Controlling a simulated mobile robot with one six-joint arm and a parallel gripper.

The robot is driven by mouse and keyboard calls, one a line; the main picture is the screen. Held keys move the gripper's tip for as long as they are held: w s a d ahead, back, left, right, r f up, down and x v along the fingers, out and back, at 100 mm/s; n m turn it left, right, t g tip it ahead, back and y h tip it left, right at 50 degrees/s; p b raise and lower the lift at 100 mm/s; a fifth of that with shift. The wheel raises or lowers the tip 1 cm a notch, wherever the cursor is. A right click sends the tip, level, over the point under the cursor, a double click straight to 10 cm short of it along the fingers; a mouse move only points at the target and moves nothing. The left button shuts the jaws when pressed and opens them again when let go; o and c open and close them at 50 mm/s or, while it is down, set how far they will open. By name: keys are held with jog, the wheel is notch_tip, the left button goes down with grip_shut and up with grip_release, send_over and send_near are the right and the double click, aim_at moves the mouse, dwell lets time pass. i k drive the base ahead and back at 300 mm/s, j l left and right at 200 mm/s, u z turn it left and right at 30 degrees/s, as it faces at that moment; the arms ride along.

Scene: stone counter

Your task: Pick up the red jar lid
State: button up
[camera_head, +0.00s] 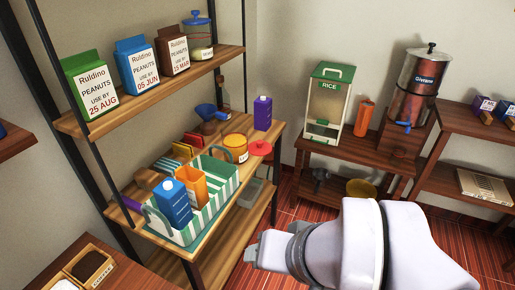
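A round red lid (261,148) lies at the right edge of the middle wooden shelf, just right of an orange jar (236,148) with a white label. My arm comes in from the bottom right. Its pale grey end, my gripper (256,250), is in front of and below the shelf, well apart from the lid. The fingers are not clear enough to tell whether they are open or shut, and I see nothing held.
A striped basket (215,207) on the same shelf holds a blue carton (173,203) and an orange container (192,186). A purple carton (262,113) stands behind the lid. Peanut cartons (89,86) line the upper shelf. Red floor (300,208) is open right of the shelf.

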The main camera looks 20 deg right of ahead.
aim_at(259, 147)
jog(key=i+l+u, duration=0.65)
jog(key=i+l, duration=0.15)
jog(key=l, duration=0.25)
jog(key=i+l+u, duration=0.25)
jog(key=l, duration=0.2)
jog(key=i+l+u, duration=0.2)
jog(key=l, duration=0.25)
jog(key=i+l+u, duration=0.2)
jog(key=l, duration=0.25)
jog(key=l+u, duration=0.25)
jog(key=l, duration=0.25)
jog(key=l+u, duration=0.2)
jog(key=l, duration=0.35)
jog(key=i, duration=0.05)
